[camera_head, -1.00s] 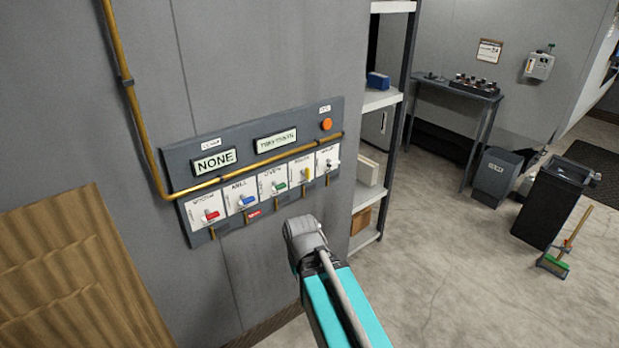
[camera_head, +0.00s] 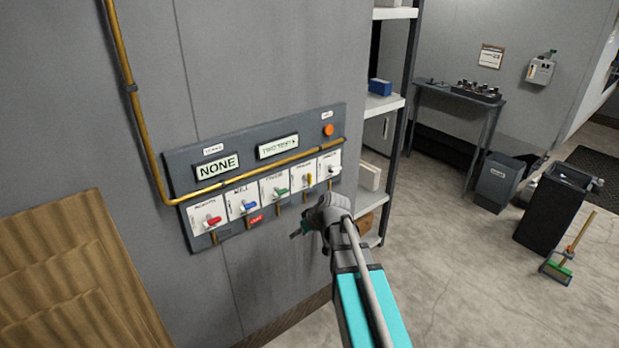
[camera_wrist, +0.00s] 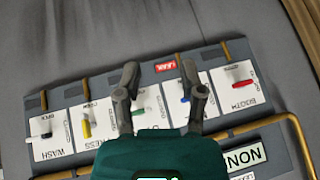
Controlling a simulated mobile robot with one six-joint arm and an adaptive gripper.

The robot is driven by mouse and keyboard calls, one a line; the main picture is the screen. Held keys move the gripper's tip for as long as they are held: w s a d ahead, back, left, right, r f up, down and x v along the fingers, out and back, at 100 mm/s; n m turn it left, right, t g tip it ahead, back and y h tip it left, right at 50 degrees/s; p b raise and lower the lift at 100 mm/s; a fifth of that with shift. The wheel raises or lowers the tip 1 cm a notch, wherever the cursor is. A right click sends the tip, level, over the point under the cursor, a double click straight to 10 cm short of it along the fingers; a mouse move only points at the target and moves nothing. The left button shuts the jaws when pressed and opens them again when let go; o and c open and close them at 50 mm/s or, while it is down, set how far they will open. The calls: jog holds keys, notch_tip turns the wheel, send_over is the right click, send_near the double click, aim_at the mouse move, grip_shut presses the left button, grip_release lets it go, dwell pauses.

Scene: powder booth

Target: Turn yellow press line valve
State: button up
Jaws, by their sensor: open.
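The yellow valve handle (camera_head: 309,179) is on a white plate, second from the right in the panel's row. It looks roughly upright there. In the wrist view the yellow handle (camera_wrist: 86,124) is on the plate lettered PRESS, left of my fingers and apart from them. My gripper (camera_wrist: 165,84) is open and empty, its fingers spread over the green and blue valve area. In the head view my gripper (camera_head: 299,230) is just below the panel, below and slightly left of the yellow valve.
The row also holds red (camera_head: 212,222), blue (camera_head: 248,207), green (camera_head: 281,191) and dark-and-white (camera_head: 333,170) valves. A brass pipe (camera_head: 262,163) crosses the panel above them. A red tag (camera_head: 256,219) hangs low. A shelf rack (camera_head: 398,104) stands right of the panel.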

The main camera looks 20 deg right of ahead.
jog(key=w+d+r+t, duration=0.4)
jog(key=w+d+r, duration=0.1)
jog(key=w+d, duration=0.45)
jog(key=t, duration=0.3)
send_near(311, 177)
jog(key=s+d, duration=0.1)
jog(key=s, duration=0.1)
jog(key=shift+s+r+n, duration=0.15)
jog(key=shift+r+n, duration=0.25)
jog(key=shift+r, duration=0.05)
jog(key=b+x, duration=0.5)
jog(key=x, duration=0.8)
jog(key=shift+w+a, duration=0.2)
jog(key=shift+w, duration=0.2)
grip_shut()
